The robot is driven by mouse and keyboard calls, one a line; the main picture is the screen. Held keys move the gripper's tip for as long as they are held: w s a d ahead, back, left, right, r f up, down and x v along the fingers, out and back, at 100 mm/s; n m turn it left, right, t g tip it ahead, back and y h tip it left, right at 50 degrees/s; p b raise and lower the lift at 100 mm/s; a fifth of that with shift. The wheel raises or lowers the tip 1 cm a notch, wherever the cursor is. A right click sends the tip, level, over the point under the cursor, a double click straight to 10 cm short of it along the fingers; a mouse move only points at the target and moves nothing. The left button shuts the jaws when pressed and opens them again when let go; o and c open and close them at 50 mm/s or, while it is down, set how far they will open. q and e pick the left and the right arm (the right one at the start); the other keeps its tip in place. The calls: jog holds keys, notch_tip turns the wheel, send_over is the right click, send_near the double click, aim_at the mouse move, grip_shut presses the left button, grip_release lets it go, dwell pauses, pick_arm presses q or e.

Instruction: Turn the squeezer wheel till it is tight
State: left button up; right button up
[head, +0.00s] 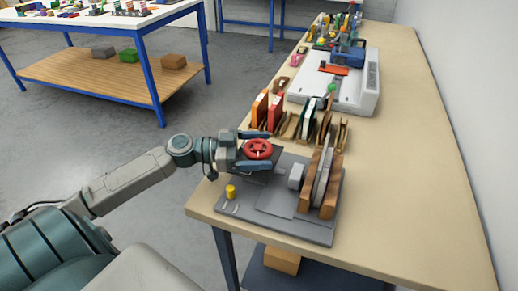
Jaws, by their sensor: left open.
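The squeezer stands on a grey base plate (262,222) at the near left corner of the bench. Its red wheel (258,149) is at the left end of the device. To its right are a light block (296,176) and upright wooden boards (331,187) with a pale slab between them. My left gripper (257,150) comes in from the left and is open, with its fingers around or just above the red wheel. Whether the fingers touch the wheel, I cannot tell. My right gripper is out of view.
A yellow knob (230,192) stands on the plate's left. A rack of orange and green items (290,120) stands behind the squeezer. A white machine (340,85) is farther back. The bench top (405,190) is clear at right. A blue-framed table (150,45) stands back left.

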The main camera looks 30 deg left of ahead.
pick_arm(q)
jog(key=c, duration=1)
dwell(0.5)
jog(key=o, duration=1)
jog(key=shift+s+a, duration=0.1)
